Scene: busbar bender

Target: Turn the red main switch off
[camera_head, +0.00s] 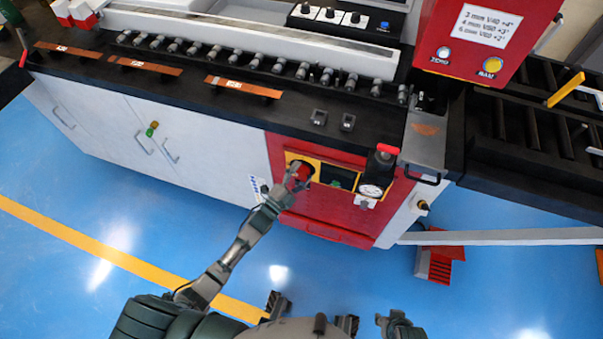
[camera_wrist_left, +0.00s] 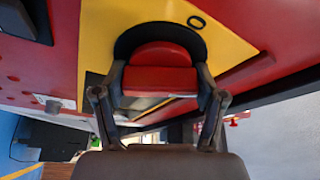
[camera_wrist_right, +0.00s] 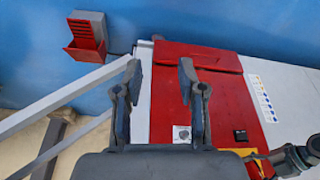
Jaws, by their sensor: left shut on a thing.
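The red main switch (camera_head: 304,171) sits on a yellow plate (camera_head: 319,160) on the machine's red front panel. My left gripper (camera_head: 292,182) is at it, partly covering it in the head view. In the left wrist view, the red knob (camera_wrist_left: 160,70) with its dark round surround lies between the fingers of my left gripper (camera_wrist_left: 158,100), which are closed on its two sides. An "O" mark (camera_wrist_left: 197,21) shows on the yellow plate beside the knob. My right gripper (camera_wrist_right: 160,85) is open and empty in the right wrist view, away from the switch.
Right of the switch are a dark display (camera_head: 338,177), a round gauge (camera_head: 371,190) and a red-topped black block (camera_head: 384,155). White cabinet doors (camera_head: 190,150) are to the left. A red step-like box (camera_head: 439,263) stands at lower right.

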